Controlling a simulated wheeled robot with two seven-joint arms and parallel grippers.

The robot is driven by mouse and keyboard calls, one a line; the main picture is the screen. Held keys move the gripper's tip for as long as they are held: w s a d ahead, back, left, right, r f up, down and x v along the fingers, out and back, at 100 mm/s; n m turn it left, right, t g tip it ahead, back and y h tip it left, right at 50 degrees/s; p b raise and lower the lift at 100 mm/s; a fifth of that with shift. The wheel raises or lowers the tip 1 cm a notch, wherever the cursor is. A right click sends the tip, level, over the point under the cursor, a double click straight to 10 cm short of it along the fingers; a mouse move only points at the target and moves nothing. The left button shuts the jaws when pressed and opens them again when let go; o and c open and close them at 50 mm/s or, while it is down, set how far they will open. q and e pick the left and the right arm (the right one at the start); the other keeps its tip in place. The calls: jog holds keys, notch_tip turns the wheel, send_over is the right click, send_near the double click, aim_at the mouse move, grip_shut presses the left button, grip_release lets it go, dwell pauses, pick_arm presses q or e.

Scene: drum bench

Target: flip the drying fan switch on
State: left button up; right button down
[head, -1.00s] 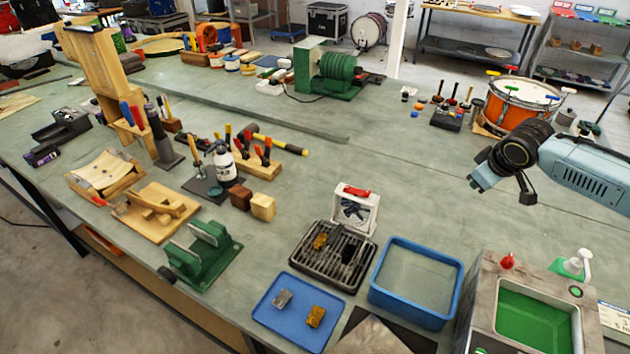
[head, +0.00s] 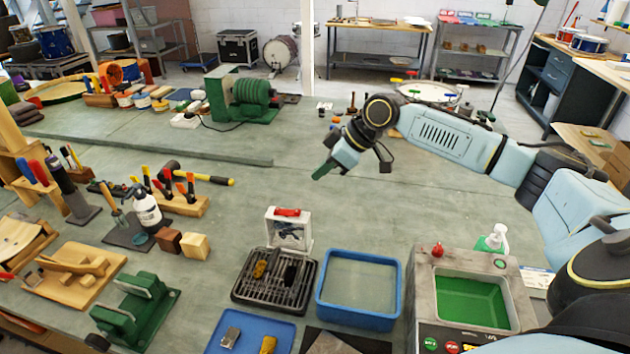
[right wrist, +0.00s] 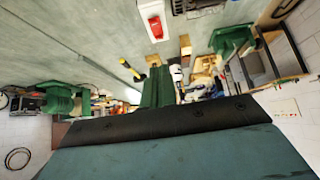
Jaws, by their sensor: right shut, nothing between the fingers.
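The drying fan (head: 289,235) is a small white box with a dark grille front. It stands at the back of the black slatted rack (head: 274,281). Its red switch (head: 287,212) lies on top; which way it is tipped I cannot tell. My right gripper (head: 323,170) is shut and empty, above the bench, behind and a little right of the fan, apart from it. In the right wrist view, its green fingers (right wrist: 157,87) are together, and the white fan (right wrist: 145,24) with its red switch (right wrist: 155,24) shows at the top. My left gripper is out of view.
A blue tub (head: 358,318) stands right of the rack, and a blue tray (head: 252,332) lies in front. A sink unit (head: 425,300) with a red knob is at right. Wooden blocks (head: 196,246) stand left. The bench behind the fan is clear.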

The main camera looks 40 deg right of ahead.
send_over(291, 213)
jog(key=s+d, duration=0.2)
jog(key=f, duration=0.7)
jog(key=shift+w+a, duration=0.15)
jog(key=shift+a, duration=0.1)
jog(key=shift+s+d+f+p, duration=0.1)
jog(key=shift+s+f+p, duration=0.1)
jog(key=shift+f, duration=0.45)
jog(key=shift+s+d+f+p, duration=0.1)
jog(key=shift+f+p, duration=0.1)
jog(key=shift+f, duration=1)
